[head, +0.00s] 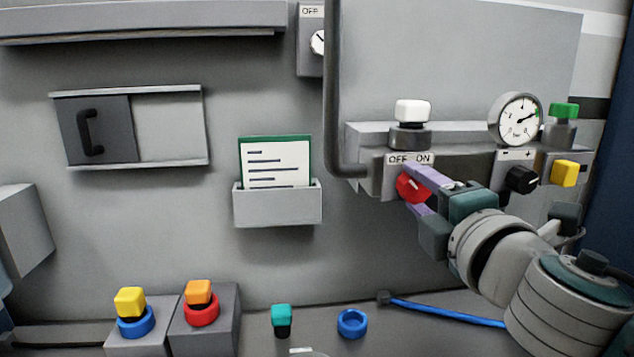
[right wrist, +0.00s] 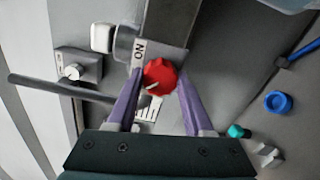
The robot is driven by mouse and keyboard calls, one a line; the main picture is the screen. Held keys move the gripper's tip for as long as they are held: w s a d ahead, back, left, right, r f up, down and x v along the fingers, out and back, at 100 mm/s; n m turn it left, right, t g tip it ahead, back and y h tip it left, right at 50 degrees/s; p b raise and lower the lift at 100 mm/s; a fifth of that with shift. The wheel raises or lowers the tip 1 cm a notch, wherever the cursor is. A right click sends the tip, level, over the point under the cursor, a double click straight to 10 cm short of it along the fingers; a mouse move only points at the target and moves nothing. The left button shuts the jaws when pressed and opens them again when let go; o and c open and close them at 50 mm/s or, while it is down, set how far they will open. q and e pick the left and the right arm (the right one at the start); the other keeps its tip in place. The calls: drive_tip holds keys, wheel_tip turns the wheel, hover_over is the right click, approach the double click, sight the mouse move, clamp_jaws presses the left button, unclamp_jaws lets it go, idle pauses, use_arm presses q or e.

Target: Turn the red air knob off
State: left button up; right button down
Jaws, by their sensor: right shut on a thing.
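The red air knob (head: 409,187) sits on the front of the grey valve block at right, under a plate (head: 408,160) marked OFF and ON. My right gripper (head: 418,190) is shut on the knob, its two purple fingers on either side of it. In the right wrist view, the red knob (right wrist: 160,76) shows between the fingertips of my right gripper (right wrist: 158,78). A small pale mark on the knob appears to point toward the OFF side. The fingers hide part of the knob in the head view. My left gripper is not in view.
A black knob (head: 522,179), a yellow button (head: 565,173) and a pressure gauge (head: 519,119) are close to the right. A white-topped valve (head: 411,113) stands above. A dark pipe (head: 332,90) runs down at left. A blue hose (head: 445,311) lies below.

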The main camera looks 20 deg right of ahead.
drive_tip(key=shift+n, duration=0.3)
drive_tip(key=shift+c, duration=1.5)
unclamp_jaws()
drive_tip(key=shift+s, duration=0.1)
drive_tip(key=b+v, duration=0.2)
drive_tip(key=v, duration=0.7)
drive_tip(key=shift+s, duration=0.4)
